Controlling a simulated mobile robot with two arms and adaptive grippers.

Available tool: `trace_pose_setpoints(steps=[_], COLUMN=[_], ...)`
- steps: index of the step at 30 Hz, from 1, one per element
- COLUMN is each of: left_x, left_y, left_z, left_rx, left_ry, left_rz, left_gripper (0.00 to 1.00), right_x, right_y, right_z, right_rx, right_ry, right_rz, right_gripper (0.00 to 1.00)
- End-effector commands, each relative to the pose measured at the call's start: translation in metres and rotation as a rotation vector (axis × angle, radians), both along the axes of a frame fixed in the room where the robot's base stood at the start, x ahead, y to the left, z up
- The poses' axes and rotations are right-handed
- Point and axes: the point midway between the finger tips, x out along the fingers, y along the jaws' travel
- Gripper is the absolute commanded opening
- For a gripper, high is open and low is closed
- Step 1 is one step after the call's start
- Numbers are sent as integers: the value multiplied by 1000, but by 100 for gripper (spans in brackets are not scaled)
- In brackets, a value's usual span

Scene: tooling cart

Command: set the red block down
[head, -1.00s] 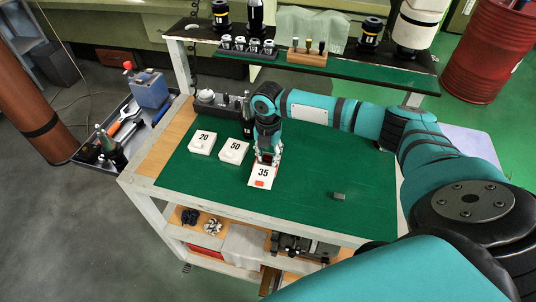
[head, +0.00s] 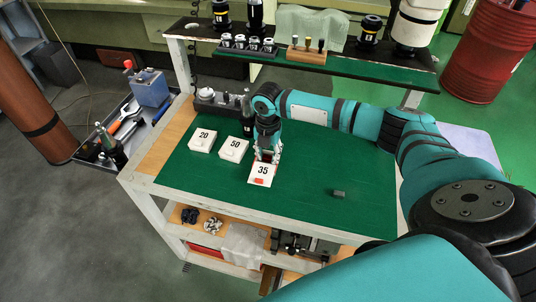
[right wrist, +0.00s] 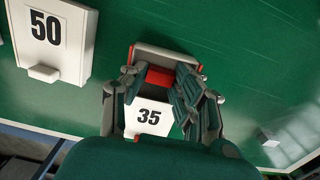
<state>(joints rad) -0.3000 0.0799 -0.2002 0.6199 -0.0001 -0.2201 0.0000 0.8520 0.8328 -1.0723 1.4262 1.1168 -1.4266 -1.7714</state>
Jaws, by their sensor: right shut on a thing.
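My right gripper (head: 267,156) is over the far part of the white plate marked 35 (head: 263,170) on the green cart top. It is shut on the red block (right wrist: 160,76), which shows between its fingers in the right wrist view. In the head view the fingers hide most of the block. The plate marked 35 also shows in the wrist view (right wrist: 149,117), partly covered by the gripper. A small red patch (head: 260,181) shows at the plate's near edge. I cannot tell whether the block touches the plate. My left gripper is not in view.
White plates marked 20 (head: 202,141) and 50 (head: 233,150) lie to the left. A small grey block (head: 339,194) sits to the right on the green mat (head: 310,185). A raised shelf (head: 345,72) with tool holders stands behind. The mat's near right area is clear.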

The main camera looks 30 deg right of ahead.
Motion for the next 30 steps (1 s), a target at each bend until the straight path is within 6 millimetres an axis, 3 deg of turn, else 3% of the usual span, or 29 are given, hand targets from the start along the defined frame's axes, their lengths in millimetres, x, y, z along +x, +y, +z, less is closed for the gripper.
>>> trace_pose_setpoints(steps=[1,3,4,10,30], left_x=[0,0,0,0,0], left_y=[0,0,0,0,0], left_z=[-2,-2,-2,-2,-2], left_rx=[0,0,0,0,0], left_ry=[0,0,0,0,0], left_rz=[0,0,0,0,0], left_gripper=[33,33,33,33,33], right_x=[-8,-8,-8,-8,-9], right_y=[3,3,3,3,1], right_z=[-12,-13,-13,-13,-12], right_rx=[0,1,1,1,-2], right_ry=[25,25,25,25,29], right_rz=[5,4,4,4,3], right_gripper=[0,0,30,56,56])
